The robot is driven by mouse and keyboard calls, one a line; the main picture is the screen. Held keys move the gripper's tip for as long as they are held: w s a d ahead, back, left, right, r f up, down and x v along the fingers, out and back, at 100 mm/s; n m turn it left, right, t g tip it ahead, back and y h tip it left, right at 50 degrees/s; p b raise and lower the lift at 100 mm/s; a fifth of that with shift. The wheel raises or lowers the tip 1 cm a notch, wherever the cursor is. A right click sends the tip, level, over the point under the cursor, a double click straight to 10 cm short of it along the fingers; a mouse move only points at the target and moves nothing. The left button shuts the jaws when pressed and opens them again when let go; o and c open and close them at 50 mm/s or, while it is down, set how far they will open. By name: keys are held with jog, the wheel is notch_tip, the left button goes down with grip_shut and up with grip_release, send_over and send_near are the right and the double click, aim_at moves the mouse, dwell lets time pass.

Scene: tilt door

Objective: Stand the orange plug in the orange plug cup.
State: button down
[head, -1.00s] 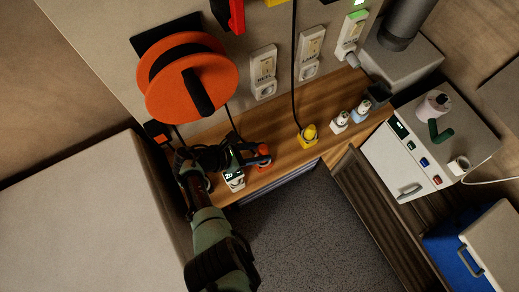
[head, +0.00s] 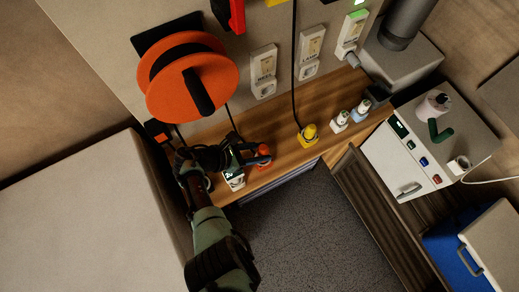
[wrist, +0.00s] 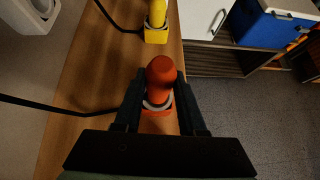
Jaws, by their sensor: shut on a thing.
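The orange plug (wrist: 161,72) is between the two dark fingers of my gripper (wrist: 160,103), which is shut on it. Its rounded end points away from the gripper. A pale ring shows at its lower part, and the square orange plug cup (wrist: 156,122) shows just below. The plug is in or right over the cup; I cannot tell how deep it sits, as the fingers hide part of the join. In the head view the orange plug (head: 263,149) shows at the shelf's front edge, with my gripper (head: 256,158) at it and covering much of the cup.
A yellow plug (head: 310,131) stands in a yellow cup to the right on the wooden shelf (head: 280,150). An orange cable reel (head: 192,75) hangs above.

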jog(key=shift+f+b, duration=0.45)
jog(key=shift+f, duration=0.05)
jog(key=shift+r, duration=0.15)
jog(key=shift+r+p, duration=0.45)
jog(key=shift+p, duration=0.1)
jog(key=shift+r, duration=0.1)
notch_tip(320, 180, up, 6)
jog(key=p, duration=0.6)
jog(key=shift+f, duration=0.2)
dwell(0.4)
